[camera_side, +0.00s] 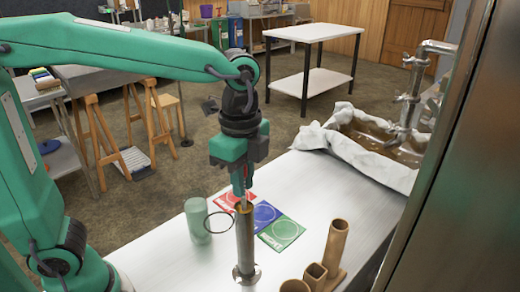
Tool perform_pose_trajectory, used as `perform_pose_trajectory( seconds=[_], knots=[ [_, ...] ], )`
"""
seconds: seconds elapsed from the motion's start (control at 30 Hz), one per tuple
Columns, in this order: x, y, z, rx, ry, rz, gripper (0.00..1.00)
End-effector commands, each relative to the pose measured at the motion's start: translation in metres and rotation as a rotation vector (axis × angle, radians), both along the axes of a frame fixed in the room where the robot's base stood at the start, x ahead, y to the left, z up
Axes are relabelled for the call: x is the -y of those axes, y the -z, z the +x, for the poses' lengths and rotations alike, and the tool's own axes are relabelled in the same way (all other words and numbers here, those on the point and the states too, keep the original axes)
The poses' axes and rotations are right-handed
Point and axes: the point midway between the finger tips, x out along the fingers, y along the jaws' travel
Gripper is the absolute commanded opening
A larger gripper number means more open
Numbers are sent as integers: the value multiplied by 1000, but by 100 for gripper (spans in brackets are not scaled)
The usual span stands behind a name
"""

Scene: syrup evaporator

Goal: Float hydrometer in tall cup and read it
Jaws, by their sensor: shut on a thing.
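The tall metal cup (245,250) stands upright on the white table, on a wider foot, with a dark ring-shaped handle (218,222) on its left. Its mouth looks amber inside. My gripper (241,190) points straight down directly above the mouth. It is shut on a thin thing, apparently the hydrometer, which my fingers mostly hide. I cannot tell how far this reaches into the cup or read any scale.
A translucent green cup (197,221) stands left of the tall cup. Red (229,200), blue (262,214) and green (281,232) cards lie behind. Brown tubes (334,246) stand front right. A cloth-lined basin (345,148) of brown liquid sits under a tap (410,85).

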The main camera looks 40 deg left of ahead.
Motion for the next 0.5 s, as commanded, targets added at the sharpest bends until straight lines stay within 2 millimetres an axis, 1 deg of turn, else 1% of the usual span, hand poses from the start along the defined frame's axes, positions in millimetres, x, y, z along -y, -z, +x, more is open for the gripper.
perform_pose_trajectory(
  seconds=[0.47, 0.5],
  knots=[
    [0, 4, 0, 1, 0, -1, 1],
    [0, 4, 0, 1, 0, -1, 20]
  ],
)
